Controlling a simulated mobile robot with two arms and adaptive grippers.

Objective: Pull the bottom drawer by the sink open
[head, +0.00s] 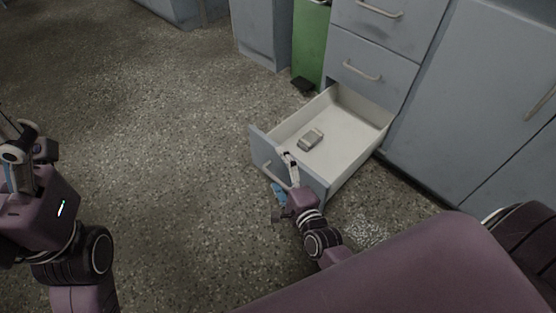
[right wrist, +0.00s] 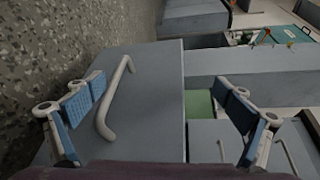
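The bottom drawer (head: 345,125) stands pulled well out of the grey-blue cabinet, its pale inside showing. A small grey block-like object (head: 311,139) lies in it. The drawer's curved handle (head: 267,169) is on its front panel, which also shows in the right wrist view with the handle (right wrist: 115,97). My right gripper (head: 285,178) is at the drawer front, its blue-padded fingers spread wide; in the right wrist view the handle appears between the fingers (right wrist: 160,112), with no grip on it visible. My left gripper (head: 18,148) is at the far left edge, away from the drawer; its opening is unclear.
Above the open drawer are closed drawers with handles (head: 362,71). A cabinet door (head: 460,100) is shut to the right. A green bin (head: 311,45) with a black pedal (head: 302,85) stands left of the drawers. The speckled floor (head: 170,130) to the left is clear.

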